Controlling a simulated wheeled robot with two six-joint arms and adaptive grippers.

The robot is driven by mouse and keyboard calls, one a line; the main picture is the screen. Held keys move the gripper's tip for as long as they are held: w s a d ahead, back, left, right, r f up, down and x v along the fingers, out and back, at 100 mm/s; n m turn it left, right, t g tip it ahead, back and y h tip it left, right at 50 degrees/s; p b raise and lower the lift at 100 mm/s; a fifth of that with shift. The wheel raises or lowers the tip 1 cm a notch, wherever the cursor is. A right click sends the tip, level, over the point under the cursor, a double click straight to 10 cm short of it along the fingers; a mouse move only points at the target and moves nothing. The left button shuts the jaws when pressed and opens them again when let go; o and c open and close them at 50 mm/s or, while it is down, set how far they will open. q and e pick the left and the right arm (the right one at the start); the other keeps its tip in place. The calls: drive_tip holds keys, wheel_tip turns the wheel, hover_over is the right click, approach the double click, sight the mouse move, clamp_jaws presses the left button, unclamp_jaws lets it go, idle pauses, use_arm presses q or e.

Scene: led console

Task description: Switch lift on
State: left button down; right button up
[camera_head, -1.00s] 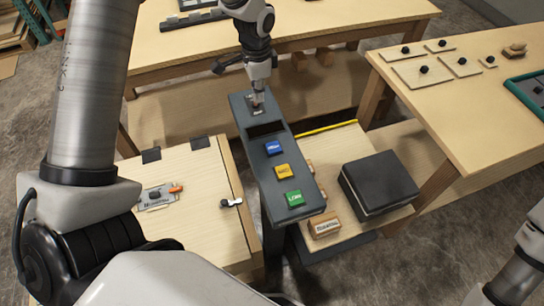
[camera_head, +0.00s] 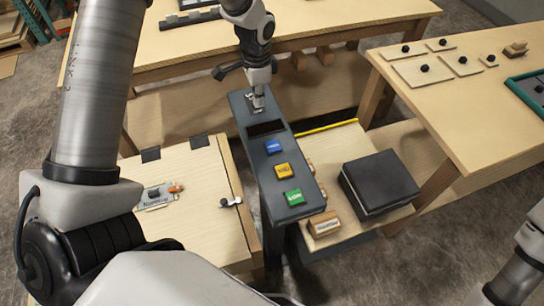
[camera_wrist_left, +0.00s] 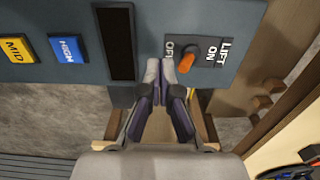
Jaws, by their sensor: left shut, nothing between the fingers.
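The grey console (camera_head: 277,168) stands upright in the middle of the head view. At its far end is the lift switch, which my left gripper (camera_head: 258,102) hides there. In the left wrist view the switch is an orange lever (camera_wrist_left: 187,61) between the printed words OFF and ON, under LIFT. The lever slants toward the lower left of that picture. My left gripper (camera_wrist_left: 160,75) is shut and empty, its tips at the OFF side of the lever, very close to it. I cannot tell if they touch. My right gripper is out of view.
The console also has a dark display window (camera_head: 266,128) and blue (camera_head: 273,147), yellow (camera_head: 283,171) and green (camera_head: 294,197) buttons. A black box (camera_head: 378,184) sits on a low table at right. A wooden cabinet (camera_head: 195,215) stands at left.

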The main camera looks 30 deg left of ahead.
use_arm(q)
drive_tip(key=shift+f, duration=0.45)
drive_tip(key=shift+w+a, duration=0.4)
drive_tip(key=shift+a, duration=0.1)
drive_tip(key=shift+w+a, duration=0.1)
drive_tip(key=shift+w, duration=0.05)
drive_tip(key=shift+w+a+p, duration=0.25)
drive_tip(key=shift+a+p, duration=0.05)
drive_tip(key=shift+p, duration=0.05)
drive_tip(key=shift+r, duration=0.1)
